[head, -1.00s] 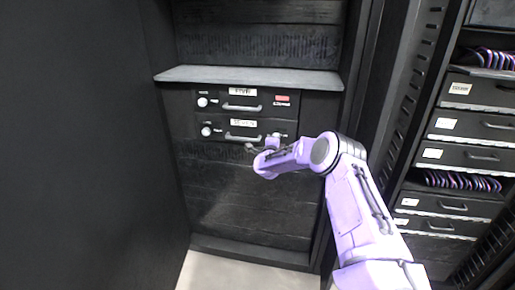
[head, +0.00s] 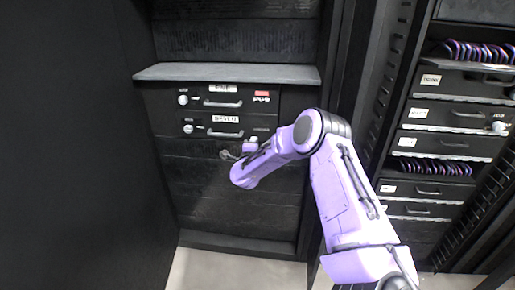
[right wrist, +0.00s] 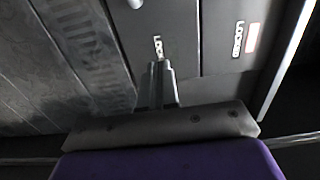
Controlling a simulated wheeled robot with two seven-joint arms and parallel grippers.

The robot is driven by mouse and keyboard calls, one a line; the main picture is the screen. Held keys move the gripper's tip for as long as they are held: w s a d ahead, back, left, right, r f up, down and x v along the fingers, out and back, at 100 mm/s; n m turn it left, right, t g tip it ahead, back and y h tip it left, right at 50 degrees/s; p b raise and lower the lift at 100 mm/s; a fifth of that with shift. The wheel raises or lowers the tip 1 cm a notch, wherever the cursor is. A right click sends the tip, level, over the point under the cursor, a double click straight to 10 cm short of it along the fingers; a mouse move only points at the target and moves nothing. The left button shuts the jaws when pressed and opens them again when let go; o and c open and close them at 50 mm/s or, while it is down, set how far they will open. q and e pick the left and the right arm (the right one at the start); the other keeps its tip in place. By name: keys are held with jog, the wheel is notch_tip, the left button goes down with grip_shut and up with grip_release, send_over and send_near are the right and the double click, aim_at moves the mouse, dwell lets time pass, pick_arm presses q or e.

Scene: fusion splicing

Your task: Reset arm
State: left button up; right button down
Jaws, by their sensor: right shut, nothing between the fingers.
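My right arm (head: 335,190), lilac with dark joints, reaches in from the lower right in the head view. Its small gripper (head: 227,154) is just below the lower black drawer (head: 205,124), in front of the rack; contact cannot be told. In the right wrist view the gripper's fingers (right wrist: 160,70) are shut together with nothing between them, close to dark panels marked "LOCKED" (right wrist: 239,37). The upper drawer (head: 207,101) has a white knob, a handle and a red label. Both drawers look shut. My left gripper is not in view.
A grey shelf (head: 228,73) juts out above the drawers. A dark wall (head: 70,150) closes off the left side. At the right a second rack (head: 432,168) holds several drawers and coiled purple cables (head: 432,166). Pale floor (head: 212,268) shows below.

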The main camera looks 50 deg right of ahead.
jog(key=v, duration=0.5)
jog(key=shift+s+a+f, duration=0.2)
jog(key=shift+a+f, duration=0.05)
